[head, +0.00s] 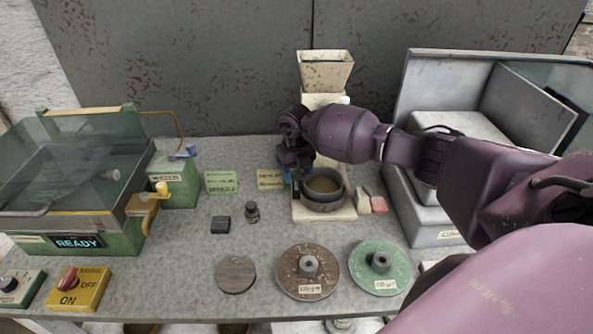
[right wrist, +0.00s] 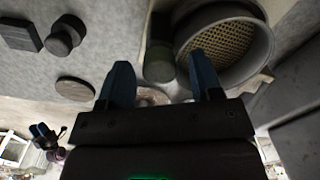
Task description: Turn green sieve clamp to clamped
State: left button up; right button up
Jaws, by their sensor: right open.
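My right gripper (head: 294,174) is in the middle of the head view, at the left side of the round sieve (head: 324,185) on its pale base (head: 318,213). In the right wrist view, the gripper (right wrist: 161,72) is open, with its two blue fingers apart. A dark cylindrical part with a green end, which looks like the green sieve clamp (right wrist: 160,70), shows beyond and between the fingertips, beside the sieve (right wrist: 218,45) with its mesh. I cannot tell whether the fingers touch it. In the head view my right gripper hides the clamp. My left gripper is not seen.
A cream hopper (head: 325,70) stands behind the sieve. A grey open box (head: 430,215) is to the right. A brown disc (head: 308,271) and a green disc (head: 380,267) lie in front.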

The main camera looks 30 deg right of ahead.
jog(key=shift+c, duration=0.4)
jog(key=c, duration=0.8)
jog(key=shift+c, duration=0.2)
